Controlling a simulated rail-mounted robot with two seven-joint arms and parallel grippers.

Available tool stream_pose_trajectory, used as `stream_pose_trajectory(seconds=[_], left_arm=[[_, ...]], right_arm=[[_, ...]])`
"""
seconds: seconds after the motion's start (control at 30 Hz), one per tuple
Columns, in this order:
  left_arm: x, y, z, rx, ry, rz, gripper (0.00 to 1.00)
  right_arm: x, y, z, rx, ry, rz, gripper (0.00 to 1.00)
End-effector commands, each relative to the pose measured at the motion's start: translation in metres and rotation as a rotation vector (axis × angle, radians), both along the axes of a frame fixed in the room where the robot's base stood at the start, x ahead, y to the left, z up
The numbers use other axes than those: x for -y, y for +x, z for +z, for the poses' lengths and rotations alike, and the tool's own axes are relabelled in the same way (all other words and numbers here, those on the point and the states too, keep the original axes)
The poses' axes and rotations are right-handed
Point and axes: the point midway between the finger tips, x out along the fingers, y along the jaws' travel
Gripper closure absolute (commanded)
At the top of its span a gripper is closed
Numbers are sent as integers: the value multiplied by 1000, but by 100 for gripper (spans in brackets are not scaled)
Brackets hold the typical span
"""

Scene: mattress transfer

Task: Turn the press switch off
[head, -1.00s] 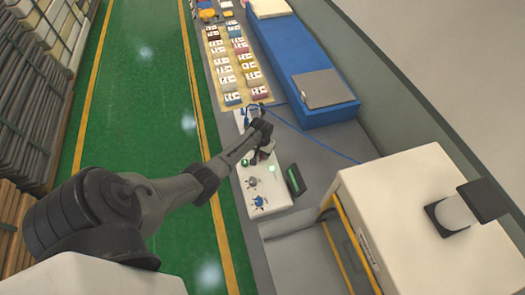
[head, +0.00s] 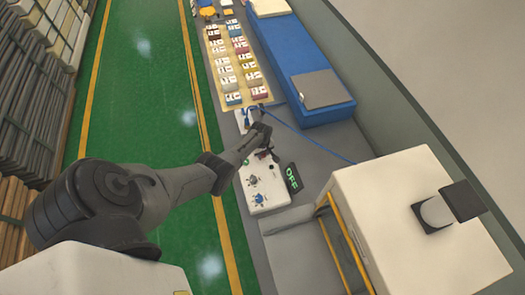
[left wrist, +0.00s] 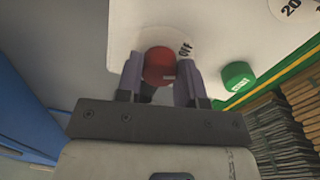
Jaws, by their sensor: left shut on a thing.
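The white control panel (head: 272,197) stands below the middle of the head view, with knobs on its top. My left gripper (head: 265,154) is at the panel's far end. In the left wrist view, my left gripper (left wrist: 160,80) has its fingers on both sides of a round red button (left wrist: 160,64), shut on it. An "OFF" label (left wrist: 185,49) is beside this button. A green button (left wrist: 238,76) sits to the right, apart from the fingers. A dark display (head: 292,178) by the panel reads "OFF" in green. My right gripper is out of view.
A blue mattress (head: 305,70) with a grey pad (head: 322,89) lies beyond the panel. Rows of small coloured blocks (head: 236,60) lie to its left. A white cabinet (head: 420,215) stands right of the panel. The green floor aisle (head: 140,90) is clear.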

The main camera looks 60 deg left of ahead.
Motion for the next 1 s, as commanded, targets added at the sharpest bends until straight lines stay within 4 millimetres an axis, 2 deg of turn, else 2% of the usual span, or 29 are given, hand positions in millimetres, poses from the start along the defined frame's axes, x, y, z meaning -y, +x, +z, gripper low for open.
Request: stream_pose_trajectory(seconds=[0.2, 0.5, 1.0], left_arm=[[0, 0, 1, 1, -1, 182, 89], [0, 1, 0, 1, 0, 359, 89], [0, 0, 0, 1, 1, 454, 89]], right_arm=[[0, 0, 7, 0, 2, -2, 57], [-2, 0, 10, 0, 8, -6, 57], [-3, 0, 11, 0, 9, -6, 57]])
